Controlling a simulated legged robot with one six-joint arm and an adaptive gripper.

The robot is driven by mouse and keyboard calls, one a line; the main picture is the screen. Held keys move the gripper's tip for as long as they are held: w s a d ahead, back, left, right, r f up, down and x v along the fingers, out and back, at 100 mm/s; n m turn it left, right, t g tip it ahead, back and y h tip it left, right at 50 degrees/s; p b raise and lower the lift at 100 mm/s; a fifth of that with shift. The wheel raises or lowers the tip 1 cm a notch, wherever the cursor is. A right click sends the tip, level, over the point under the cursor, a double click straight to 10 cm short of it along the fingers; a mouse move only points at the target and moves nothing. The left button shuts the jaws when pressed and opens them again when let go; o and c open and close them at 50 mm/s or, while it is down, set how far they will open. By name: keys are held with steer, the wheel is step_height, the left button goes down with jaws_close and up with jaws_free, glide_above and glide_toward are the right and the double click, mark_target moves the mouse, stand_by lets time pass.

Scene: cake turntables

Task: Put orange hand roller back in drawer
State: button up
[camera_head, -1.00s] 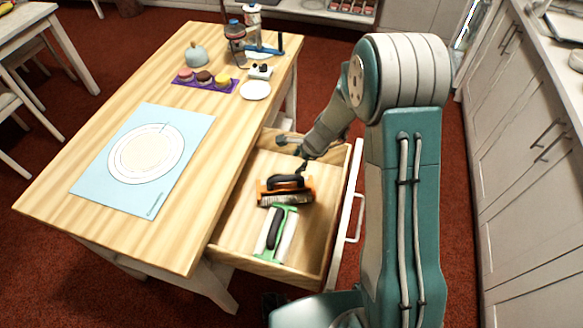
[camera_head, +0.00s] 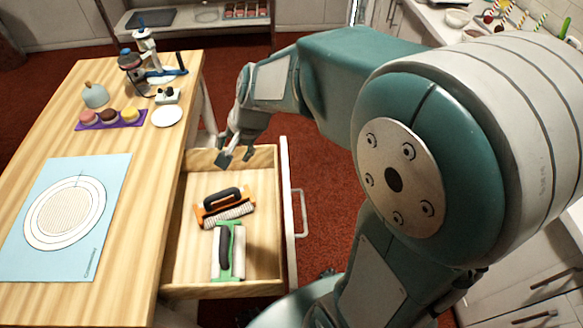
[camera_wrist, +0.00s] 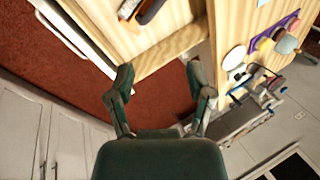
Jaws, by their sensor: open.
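The orange hand roller (camera_head: 225,206) has a black handle and lies in the open drawer (camera_head: 262,170), behind the green roller. The green hand roller (camera_head: 228,250) with a dark handle lies in the drawer nearer the front. My gripper (camera_head: 236,158) is open and empty, above the drawer's far end and apart from the orange roller. In the wrist view my gripper's two fingers (camera_wrist: 160,82) are spread with nothing between them. That view shows the drawer's end wall (camera_wrist: 170,52) and part of a roller (camera_wrist: 148,10) at the top.
White cabinets stand along the right. Red carpet is open beyond the drawer.

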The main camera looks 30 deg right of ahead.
steer(key=s+d+r+n+t+h, duration=0.1)
steer(key=s+r+n, duration=0.3)
steer(key=s, duration=0.4)
steer(key=s+d+r+n+t+h, duration=0.1)
steer(key=s+d+r+n, duration=0.3)
steer(key=s, duration=0.4)
steer(key=shift+s+d+r+h, duration=0.2)
steer(key=shift+s+r+h, duration=0.15)
steer(key=shift+r+h, duration=0.25)
steer(key=shift+f, duration=0.1)
